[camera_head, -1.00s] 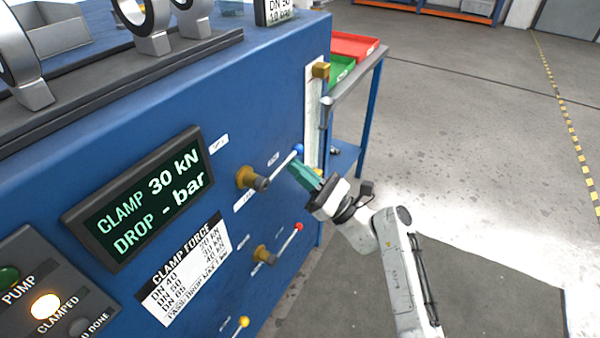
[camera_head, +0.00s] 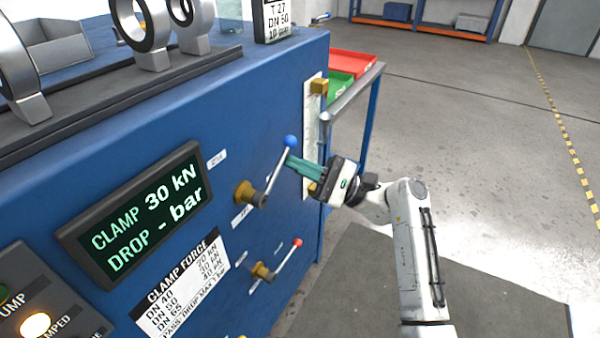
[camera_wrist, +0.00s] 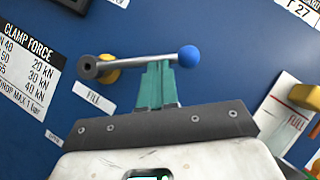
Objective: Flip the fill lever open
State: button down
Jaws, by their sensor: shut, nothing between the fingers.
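The fill lever (camera_head: 277,172) is a silver rod with a blue ball (camera_head: 290,141) at its end, on a brass valve (camera_head: 245,192) in the blue panel. In the head view it slants up to the right. The wrist view shows the lever (camera_wrist: 145,60), its blue ball (camera_wrist: 188,56) and a FILL label (camera_wrist: 93,97) beside it. My gripper (camera_head: 291,162) has green fingers, shut and empty. Its fingertips (camera_wrist: 158,66) are at the rod just short of the ball, seemingly touching its lower side; the exact contact is unclear.
A red-tipped lever (camera_head: 287,259) sits lower on the panel. A display (camera_head: 140,210) reads CLAMP 30 kN, DROP - bar. A sight gauge (camera_head: 311,130) with brass fittings stands near the panel's right edge. A side table with red (camera_head: 350,63) and green trays is beyond; open floor lies right.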

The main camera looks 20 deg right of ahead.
aim_at(286, 154)
jog(key=a+r+n+g+p, duration=0.1)
jog(key=r+n, duration=0.1)
jog(key=n, duration=0.1)
jog(key=s+a+r+n+g+h+p, duration=0.1)
jog(key=n+g+p, duration=0.1)
jog(key=n, duration=0.1)
jog(key=s+a+r+n+g+p, duration=0.1)
jog(key=r+n+g+p, duration=0.1)
jog(key=n, duration=0.1)
jog(key=shift+s+a+r+h, duration=0.25)
jog(key=shift+a+r+h, duration=0.05)
jog(key=shift+h, duration=0.1)
jog(key=shift+s+a+r+n+g+h+p, duration=0.1)
jog(key=shift+s+a+n+g+h+p, duration=0.3)
jog(key=shift+n, duration=0.3)
jog(key=shift+s+a+r+n+g+h+p, duration=0.1)
jog(key=shift+s+a+n+h+p, duration=0.2)
jog(key=shift+n+p, duration=0.35)
jog(key=shift+w+a, duration=0.1)
jog(key=shift+a, duration=0.05)
